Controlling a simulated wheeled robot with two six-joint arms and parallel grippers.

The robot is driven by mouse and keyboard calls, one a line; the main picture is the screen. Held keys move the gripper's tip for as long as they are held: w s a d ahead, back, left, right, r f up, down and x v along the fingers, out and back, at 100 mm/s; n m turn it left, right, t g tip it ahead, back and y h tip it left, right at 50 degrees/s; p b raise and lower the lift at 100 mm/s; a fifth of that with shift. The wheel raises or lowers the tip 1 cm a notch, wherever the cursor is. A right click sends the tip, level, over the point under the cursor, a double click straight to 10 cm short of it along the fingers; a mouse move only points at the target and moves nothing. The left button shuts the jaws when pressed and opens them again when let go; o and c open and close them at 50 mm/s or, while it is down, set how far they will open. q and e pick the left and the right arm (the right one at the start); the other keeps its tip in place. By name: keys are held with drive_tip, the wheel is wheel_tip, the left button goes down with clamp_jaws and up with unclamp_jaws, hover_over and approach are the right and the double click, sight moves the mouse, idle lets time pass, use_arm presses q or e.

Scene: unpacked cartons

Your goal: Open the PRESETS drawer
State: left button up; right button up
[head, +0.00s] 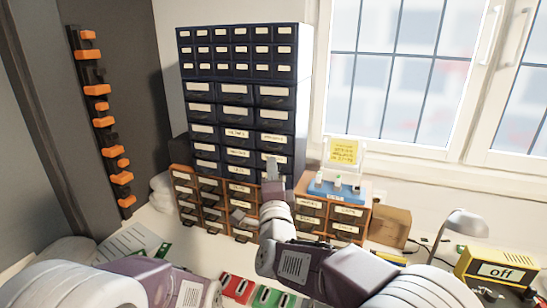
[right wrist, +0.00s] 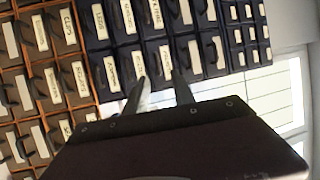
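The dark blue drawer cabinet (head: 240,95) stands against the wall, with rows of labelled drawers. Brown and orange drawer units (head: 205,200) stand at its foot, and their labelled drawers also fill the left of the right wrist view (right wrist: 50,85). Several labels are too small, turned or blurred to read, and I cannot pick out PRESETS with certainty. My right gripper (head: 272,168) is raised in front of the cabinet's lower right part. In the right wrist view its two fingers (right wrist: 160,78) are apart, with no drawer handle clearly between them. My left gripper is out of view.
A second orange-brown drawer unit (head: 333,216) stands right of my right gripper, with a blue tray (head: 337,190) and yellow note (head: 344,151) above. A cardboard box (head: 390,227), a lamp (head: 466,223) and a yellow "off" box (head: 497,268) are farther right. Coloured items (head: 265,294) lie in front.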

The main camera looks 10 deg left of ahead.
sight(281, 135)
drive_tip(key=p+x, duration=0.4)
drive_tip(key=x, duration=0.4)
drive_tip(key=shift+w+f+p, duration=0.15)
drive_tip(key=shift+w+p, duration=0.15)
drive_tip(key=shift+w+a, duration=0.1)
drive_tip(key=shift+w, duration=0.35)
clamp_jaws()
idle(0.6)
